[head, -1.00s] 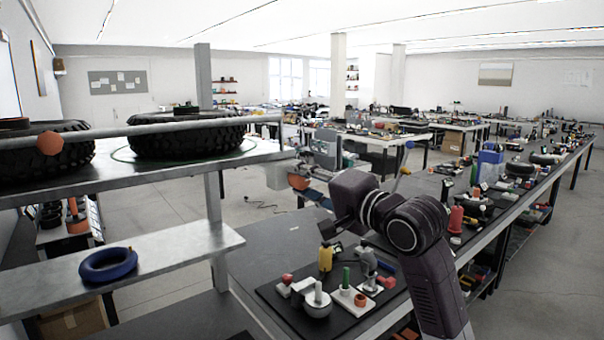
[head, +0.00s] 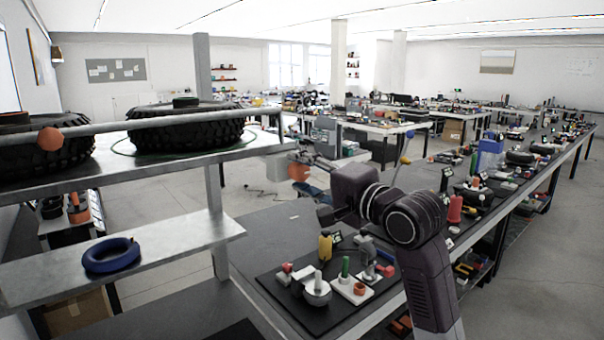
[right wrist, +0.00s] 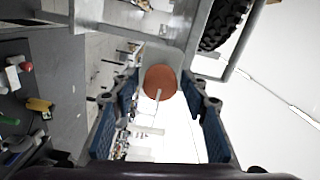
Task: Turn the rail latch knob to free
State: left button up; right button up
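An orange round knob (head: 299,172) shows in the head view just past the right end of the shelf, close to my right gripper (head: 312,182). In the right wrist view an orange knob (right wrist: 160,81) with a thin pale stem lies between the tips of my right gripper (right wrist: 165,90). The two blue-padded fingers are open, with visible space on each side of the knob. I cannot tell whether its depth is level with the tips. Another orange knob (head: 50,139) sits on the front rail (head: 190,128) at far left. My left gripper is not in view.
The metal shelf (head: 165,220) at left carries tyres (head: 187,132) above and a blue ring (head: 111,256) below. A dark mat (head: 283,306) with several small parts lies on the bench under my right arm. A long cluttered bench (head: 500,215) runs along the right.

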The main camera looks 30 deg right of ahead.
jog(key=shift+o, duration=0.3)
jog(key=shift+s, duration=0.1)
jog(key=s+d, duration=0.1)
jog(key=s, duration=1.1)
jog(key=shift+w, duration=0.1)
